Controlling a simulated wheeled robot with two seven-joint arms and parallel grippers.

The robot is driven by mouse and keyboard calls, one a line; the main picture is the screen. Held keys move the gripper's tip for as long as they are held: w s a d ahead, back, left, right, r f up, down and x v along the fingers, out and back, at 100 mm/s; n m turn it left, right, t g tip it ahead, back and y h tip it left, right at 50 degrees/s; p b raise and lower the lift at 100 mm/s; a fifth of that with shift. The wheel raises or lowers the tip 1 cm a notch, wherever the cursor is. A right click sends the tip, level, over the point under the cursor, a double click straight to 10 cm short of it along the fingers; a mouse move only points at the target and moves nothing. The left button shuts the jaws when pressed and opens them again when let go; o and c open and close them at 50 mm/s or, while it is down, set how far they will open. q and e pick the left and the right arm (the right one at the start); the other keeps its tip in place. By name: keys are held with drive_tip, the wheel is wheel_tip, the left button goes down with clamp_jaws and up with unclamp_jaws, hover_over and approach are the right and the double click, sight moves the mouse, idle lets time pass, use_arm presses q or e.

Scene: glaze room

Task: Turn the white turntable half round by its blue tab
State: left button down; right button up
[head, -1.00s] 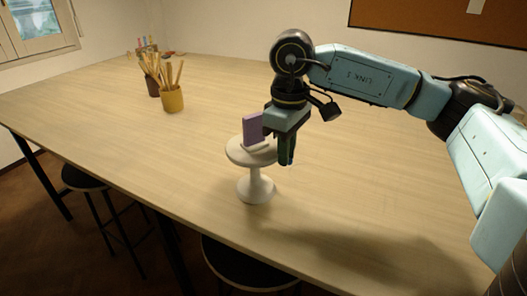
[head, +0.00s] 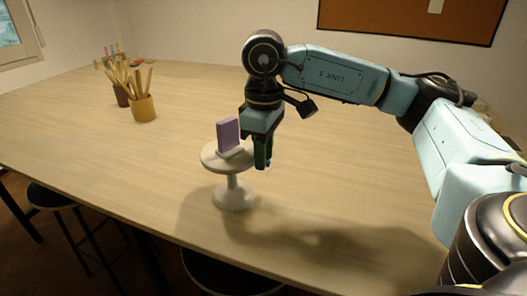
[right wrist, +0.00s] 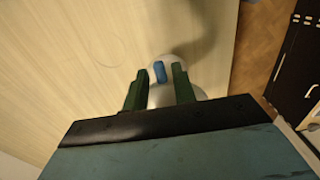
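The white turntable (head: 211,157) stands upright on the table, a round top on a stem and foot. A purple slab (head: 229,133) stands on its top, on a small pale base. My right gripper (head: 263,163) points down at the turntable's right edge. In the right wrist view its two green fingers (right wrist: 159,78) are apart. White turntable surface (right wrist: 161,97) shows between the fingers. My left gripper is not in view.
A yellow cup (head: 143,108) of wooden tools and a darker cup (head: 122,97) stand at the back left of the table (head: 330,170). The tabletop around the turntable is clear. Dark stools (head: 48,195) stand along the front edge.

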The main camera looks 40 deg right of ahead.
drive_tip(key=shift+o, duration=0.6)
